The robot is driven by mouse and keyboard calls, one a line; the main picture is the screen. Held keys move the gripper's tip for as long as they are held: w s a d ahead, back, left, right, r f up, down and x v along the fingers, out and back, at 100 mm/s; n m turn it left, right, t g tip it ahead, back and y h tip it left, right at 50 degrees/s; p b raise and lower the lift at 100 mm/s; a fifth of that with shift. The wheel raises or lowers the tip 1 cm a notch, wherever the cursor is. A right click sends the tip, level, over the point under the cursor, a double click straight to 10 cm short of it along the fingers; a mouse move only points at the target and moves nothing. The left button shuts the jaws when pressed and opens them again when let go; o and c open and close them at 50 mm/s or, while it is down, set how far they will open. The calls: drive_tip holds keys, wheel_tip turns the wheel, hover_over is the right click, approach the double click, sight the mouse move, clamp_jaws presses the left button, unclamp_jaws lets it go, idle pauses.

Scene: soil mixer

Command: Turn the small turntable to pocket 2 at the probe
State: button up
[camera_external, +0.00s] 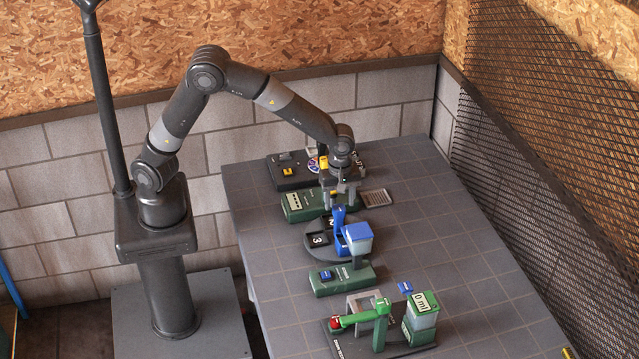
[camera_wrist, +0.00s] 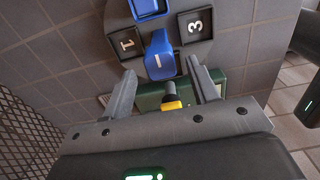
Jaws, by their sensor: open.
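The small turntable (camera_external: 312,250) is a dark disc on the table, and it also shows in the wrist view (camera_wrist: 115,15). Pocket 3 (camera_external: 318,239) faces left; the 2 label (camera_external: 331,220) is partly hidden behind a blue upright part (camera_external: 339,214). In the wrist view, pocket 1 (camera_wrist: 127,43) and pocket 3 (camera_wrist: 194,26) flank a blue paddle-like part (camera_wrist: 160,56) that covers the space between them. I cannot tell which part is the probe. My gripper (camera_wrist: 166,82) is open near this blue part, with its fingers either side and apart from it.
A yellow-tipped black knob (camera_wrist: 171,102) lies between my fingers in view. A blue-topped dispenser (camera_external: 357,238) stands beside the turntable. A green device (camera_external: 422,320) is at the front. The table's right side is clear.

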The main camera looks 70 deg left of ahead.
wheel_tip(320, 180, up, 9)
drive_tip(key=shift+f, duration=0.2)
idle(0.5)
drive_tip(key=s+a+r+m+t+h, duration=0.1)
drive_tip(key=s+a+r+m+t, duration=0.1)
drive_tip(key=s+a+r+m, duration=0.75)
drive_tip(key=s+a+m+t, duration=0.1)
drive_tip(key=s+a+m, duration=0.3)
drive_tip(key=s, duration=0.4)
drive_tip(key=s+a+r+m+t+y, duration=0.1)
drive_tip(key=s+a+m, duration=0.3)
drive_tip(key=s, duration=0.5)
drive_tip(key=shift+s+a+r+t, duration=0.25)
drive_tip(key=shift+a+t, duration=0.55)
drive_tip(key=shift+a, duration=0.45)
drive_tip(key=shift+m, duration=0.25)
